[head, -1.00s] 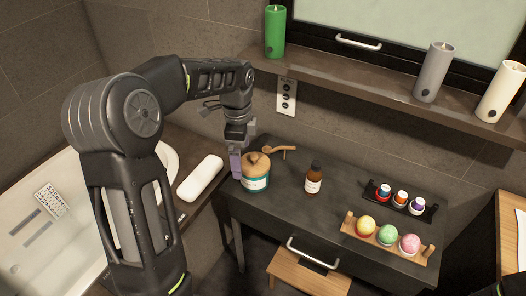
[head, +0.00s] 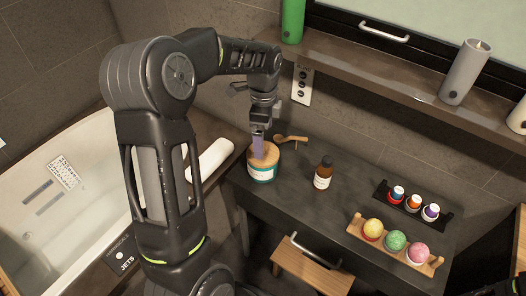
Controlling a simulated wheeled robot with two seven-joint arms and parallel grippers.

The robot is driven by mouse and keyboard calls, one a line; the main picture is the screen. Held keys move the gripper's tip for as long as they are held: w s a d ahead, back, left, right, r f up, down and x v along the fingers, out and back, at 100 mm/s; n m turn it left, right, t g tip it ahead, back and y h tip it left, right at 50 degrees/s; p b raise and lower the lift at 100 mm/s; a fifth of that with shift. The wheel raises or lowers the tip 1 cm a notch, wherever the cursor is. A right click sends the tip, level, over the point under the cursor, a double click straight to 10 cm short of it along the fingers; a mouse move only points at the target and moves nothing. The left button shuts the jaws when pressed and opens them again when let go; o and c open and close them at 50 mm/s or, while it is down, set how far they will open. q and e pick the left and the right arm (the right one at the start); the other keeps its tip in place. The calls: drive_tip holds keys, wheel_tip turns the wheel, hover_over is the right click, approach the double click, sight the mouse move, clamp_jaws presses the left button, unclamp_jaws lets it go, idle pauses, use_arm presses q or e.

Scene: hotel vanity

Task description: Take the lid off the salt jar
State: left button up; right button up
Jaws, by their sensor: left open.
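The salt jar (head: 262,174) stands upright at the left end of the dark vanity top. It is teal with a white label. Its round wooden lid (head: 270,153) is on it. My left gripper (head: 258,152) points down over the lid, with its purplish fingers in front of the lid's middle and hiding the knob. The gripper is open; whether the fingers touch the lid I cannot tell. My right gripper does not show clearly; only a dark piece shows at the bottom right corner.
A wooden scoop (head: 292,139) lies behind the jar. A brown bottle (head: 323,173) stands to its right. Further right are a dark tray (head: 447,218) of small bottles and a wooden tray (head: 355,231) of bath bombs. A white rolled towel (head: 212,158) lies left. A candle shelf (head: 380,73) overhangs behind.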

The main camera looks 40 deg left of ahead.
use_arm(q)
drive_tip(key=shift+f+p, duration=0.65)
drive_tip(key=shift+f, duration=2.05)
drive_tip(key=c, duration=1.1)
drive_tip(key=shift+r, duration=0.1)
wheel_tip(320, 180, up, 10)
drive_tip(key=shift+b, duration=0.65)
drive_tip(key=shift+s, duration=0.1)
